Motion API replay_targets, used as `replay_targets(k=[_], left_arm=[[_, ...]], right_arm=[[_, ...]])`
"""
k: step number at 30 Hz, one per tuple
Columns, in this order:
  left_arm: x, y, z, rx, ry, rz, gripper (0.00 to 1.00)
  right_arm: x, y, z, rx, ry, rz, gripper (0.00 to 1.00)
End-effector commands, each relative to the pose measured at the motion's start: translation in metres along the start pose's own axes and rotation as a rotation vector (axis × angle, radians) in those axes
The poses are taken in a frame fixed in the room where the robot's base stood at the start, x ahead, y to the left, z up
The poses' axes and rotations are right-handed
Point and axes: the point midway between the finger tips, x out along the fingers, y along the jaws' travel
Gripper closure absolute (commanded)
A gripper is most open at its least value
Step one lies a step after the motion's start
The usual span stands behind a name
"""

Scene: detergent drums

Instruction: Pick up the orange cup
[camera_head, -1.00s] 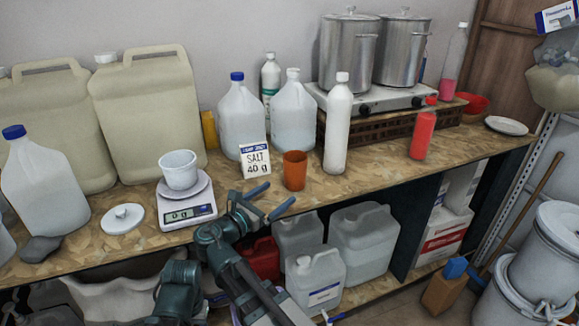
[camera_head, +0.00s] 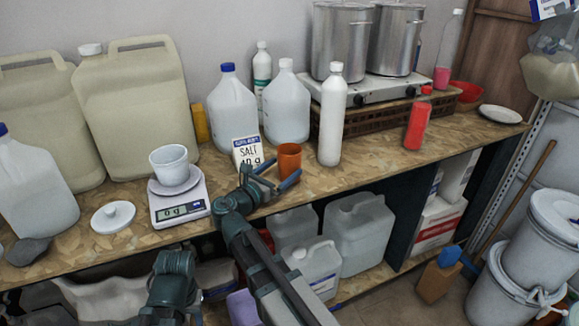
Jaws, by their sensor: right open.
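The orange cup (camera_head: 289,158) stands upright on the wooden worktop (camera_head: 385,178), beside the salt sign (camera_head: 248,153). My right gripper (camera_head: 277,173) is open, with its blue-tipped fingers apart at the near side of the cup. One finger points to the cup's left and the other crosses in front of its lower right. I cannot tell whether either finger touches the cup. The cup's lower part is partly hidden by the gripper. My left gripper does not show.
A scale (camera_head: 180,205) with a white cup (camera_head: 169,163) stands left of the gripper. A white bottle (camera_head: 333,115) stands close right of the orange cup, and a clear jug (camera_head: 286,105) behind it.

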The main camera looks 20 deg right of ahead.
Motion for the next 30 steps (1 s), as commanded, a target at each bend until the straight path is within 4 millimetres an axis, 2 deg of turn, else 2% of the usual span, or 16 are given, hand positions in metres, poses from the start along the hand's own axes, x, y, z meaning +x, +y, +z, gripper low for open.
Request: replay_targets(k=[3,12,23,30], left_arm=[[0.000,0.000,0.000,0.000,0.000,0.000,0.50],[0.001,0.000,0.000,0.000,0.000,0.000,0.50],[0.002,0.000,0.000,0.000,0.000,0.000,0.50],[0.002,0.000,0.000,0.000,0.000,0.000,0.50]], right_arm=[[0.009,0.000,0.000,0.000,0.000,0.000,0.00],[0.015,-0.001,-0.001,0.000,0.000,-0.001,0.00],[0.061,-0.004,-0.002,0.000,0.000,-0.002,0.00],[0.062,-0.004,-0.002,0.000,0.000,0.001,0.02]])
